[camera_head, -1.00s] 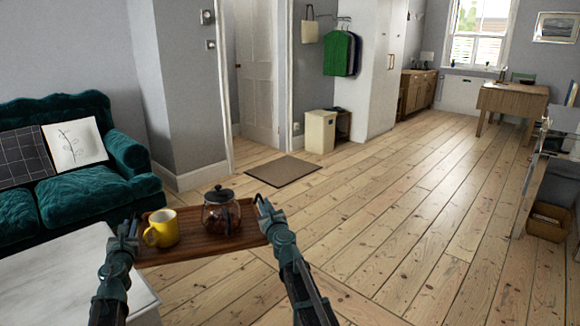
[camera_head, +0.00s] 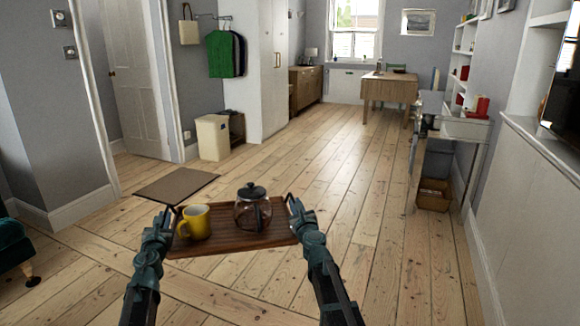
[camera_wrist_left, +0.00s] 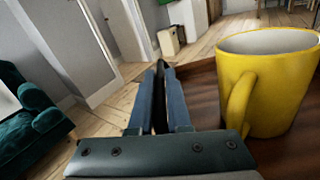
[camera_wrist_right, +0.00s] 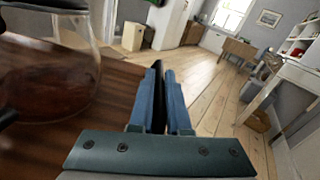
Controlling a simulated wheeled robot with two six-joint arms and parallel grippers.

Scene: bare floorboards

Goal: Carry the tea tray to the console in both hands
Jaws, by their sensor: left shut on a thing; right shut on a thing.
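The wooden tea tray (camera_head: 225,243) is held up over the floor in front of me, roughly level. A yellow mug (camera_head: 195,222) stands at its left and a glass teapot (camera_head: 253,214) with a dark lid and dark tea stands right of it; both are upright. My left gripper (camera_head: 173,212) is shut on the tray's left end and my right gripper (camera_head: 291,204) on its right end. The mug (camera_wrist_left: 262,85) is close beside the left fingers in the left wrist view. A narrow pale table by the right wall (camera_head: 464,129), which looks like the console, has red items on it.
Open floorboards (camera_head: 330,160) stretch ahead. A dark mat (camera_head: 176,186) lies front left, with a cream bin (camera_head: 212,137) beyond it. A wooden sideboard (camera_head: 306,87) and a wooden table (camera_head: 390,88) stand at the back. A box (camera_head: 433,194) sits under the pale table. A green sofa edge (camera_head: 14,245) is at left.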

